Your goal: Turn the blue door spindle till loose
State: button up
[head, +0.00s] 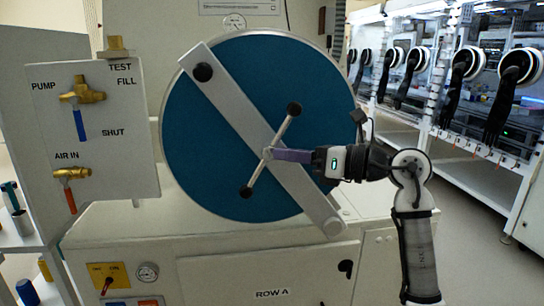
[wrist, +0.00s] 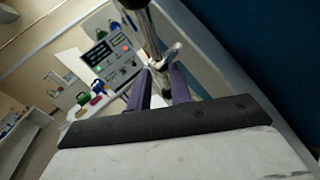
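The blue round door (head: 215,120) has a pale diagonal bar across it. The door spindle (head: 267,154) is at its middle, a metal cross-handle with a black knob at its upper right end and another at its lower left. My gripper (head: 274,154) reaches in from the right, its purple fingertips at the spindle's hub. In the wrist view, the two purple fingers (wrist: 161,72) stand a narrow gap apart, with the metal spindle (wrist: 152,42) at their tips. They look shut on it, though the exact contact is partly hidden.
A valve panel (head: 105,140) with brass taps stands left of the door. The cabinet below, marked ROW A, has a gauge (head: 147,272) and a black latch (head: 345,268). Gloveboxes with black gloves (head: 505,95) line the right. Open floor shows at the lower right.

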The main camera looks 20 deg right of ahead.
jog(key=b+v, duration=0.1)
jog(key=v, duration=0.8)
jog(key=shift+s, duration=0.1)
dwell(0.5)
